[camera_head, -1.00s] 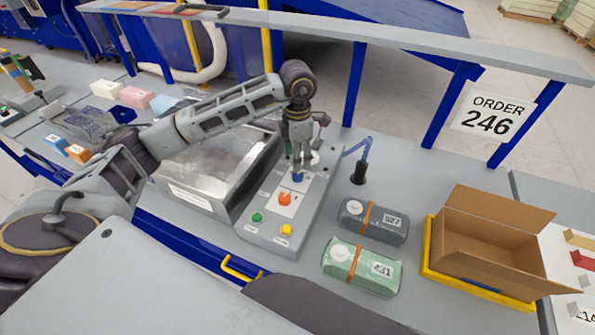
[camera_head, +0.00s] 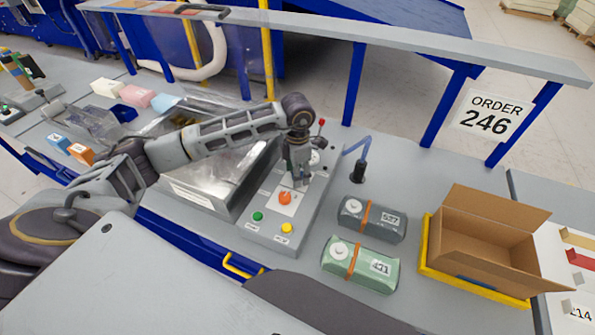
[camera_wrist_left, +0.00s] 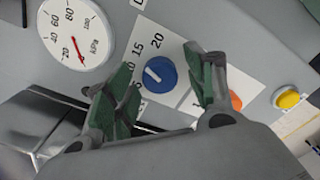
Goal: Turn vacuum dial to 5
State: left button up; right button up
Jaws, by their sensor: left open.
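The vacuum dial is a blue round knob (camera_wrist_left: 166,77) with a white mark, on a white plate in the left wrist view. The numbers 15 and 20 show beside it; a lower number is partly hidden by a finger. I cannot tell exactly which number the mark points at. My left gripper (camera_wrist_left: 161,84) is open, its green-padded fingers on either side of the knob; contact is not clear. In the head view my left gripper (camera_head: 297,178) hangs over the control panel (camera_head: 268,229) and hides the blue knob. My right gripper is not in view.
An orange knob (camera_head: 285,198), a green button (camera_head: 258,216) and a yellow button (camera_head: 286,228) sit nearby on the panel. A kPa gauge (camera_wrist_left: 75,35) is beside the dial. Right of the panel lie a grey bundle (camera_head: 350,216), a green bundle (camera_head: 340,268) and an open carton (camera_head: 490,258).

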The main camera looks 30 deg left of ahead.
pick_arm(q)
jog(key=c, duration=1.1)
jog(key=shift+o, duration=0.2)
